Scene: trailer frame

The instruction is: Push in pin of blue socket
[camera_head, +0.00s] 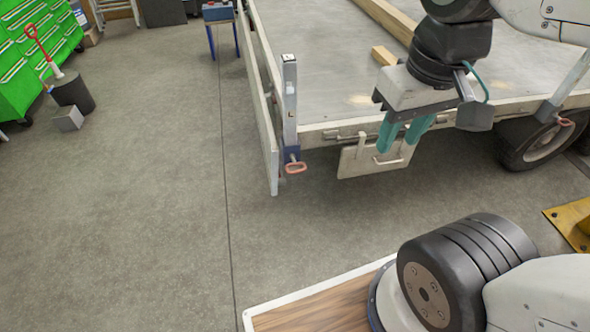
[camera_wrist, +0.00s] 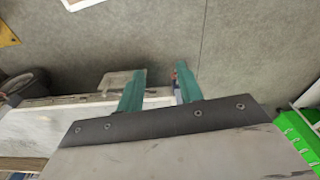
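The blue socket (camera_head: 290,154) is at the trailer bed's near-left corner, at the foot of a grey post. Its pin has a red loop handle (camera_head: 295,167) that sticks out below and in front of the socket. My gripper (camera_head: 398,146) has two teal fingers and is open and empty. It hangs over the trailer's rear edge, to the right of the socket and apart from it. In the wrist view, my gripper (camera_wrist: 161,68) shows a wide gap between its fingers. A small blue and red part, probably the socket (camera_wrist: 177,90), is partly hidden by the right finger.
A hinged plate (camera_head: 360,161) hangs from the trailer's rear edge below my gripper. The side board (camera_head: 262,110) stands left of the post. Wooden beams (camera_head: 385,54) lie on the bed, and a wheel (camera_head: 540,143) is at right. The floor in front of the socket is clear.

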